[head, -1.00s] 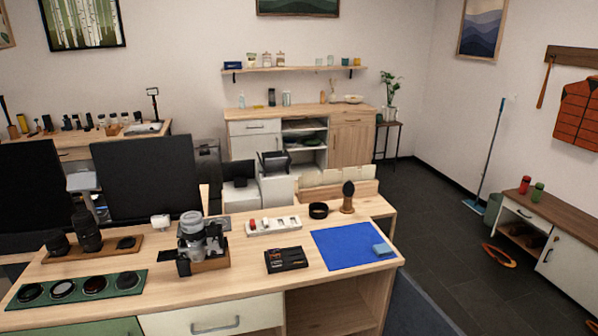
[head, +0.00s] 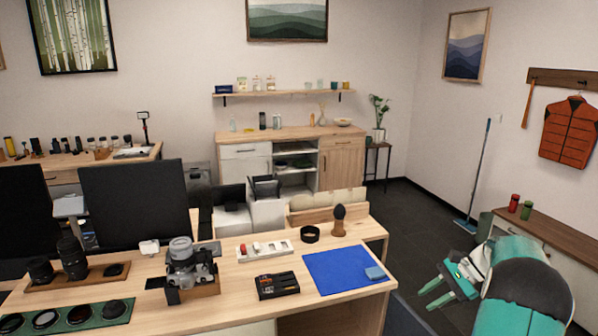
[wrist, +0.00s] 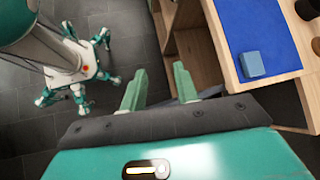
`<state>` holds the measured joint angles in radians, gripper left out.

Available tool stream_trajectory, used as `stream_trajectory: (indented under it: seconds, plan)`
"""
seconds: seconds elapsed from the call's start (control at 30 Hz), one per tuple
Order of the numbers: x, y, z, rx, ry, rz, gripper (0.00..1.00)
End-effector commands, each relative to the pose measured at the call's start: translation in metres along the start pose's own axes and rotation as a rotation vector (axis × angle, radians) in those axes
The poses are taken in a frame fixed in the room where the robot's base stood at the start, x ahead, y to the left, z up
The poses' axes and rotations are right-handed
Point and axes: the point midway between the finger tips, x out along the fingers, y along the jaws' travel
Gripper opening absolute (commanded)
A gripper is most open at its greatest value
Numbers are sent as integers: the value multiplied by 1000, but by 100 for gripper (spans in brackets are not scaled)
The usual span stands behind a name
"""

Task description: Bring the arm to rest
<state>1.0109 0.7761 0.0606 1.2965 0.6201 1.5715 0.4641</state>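My gripper (head: 428,298) is at the lower right of the head view, out past the right end of the wooden table (head: 352,309). My teal and dark arm shows behind it. In the wrist view my gripper (wrist: 160,72) has its two green fingers spread apart with nothing between them. The floor and the table's side lie beyond the fingers. The blue block (wrist: 252,64) on the blue mat (wrist: 262,20) is to the right of the fingers, apart from them. My own body and legs show at the left of the wrist view.
The blue mat (head: 340,263) and block (head: 375,273) lie at the table's right end. A camera (head: 188,268), a black tray (head: 276,286) and a brush (head: 339,221) stand on the table. A low cabinet (head: 560,238) is at the right wall. Dark floor (head: 420,215) lies between.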

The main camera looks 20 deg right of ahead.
Motion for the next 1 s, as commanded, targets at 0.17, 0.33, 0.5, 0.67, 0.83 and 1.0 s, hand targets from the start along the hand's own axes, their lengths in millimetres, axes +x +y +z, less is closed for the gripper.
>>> stream_trajectory:
  seconds: [0.17,0.33,0.5,0.67,0.83,1.0]
  plan:
    - [19,-24,85,-178,111,108,31]
    - [38,-28,158,-355,211,197,31]
    - [56,-17,225,-542,303,275,31]
    - [72,3,282,-728,385,336,31]
    - [87,34,333,-933,467,387,31]
    - [99,71,371,-1145,543,426,31]
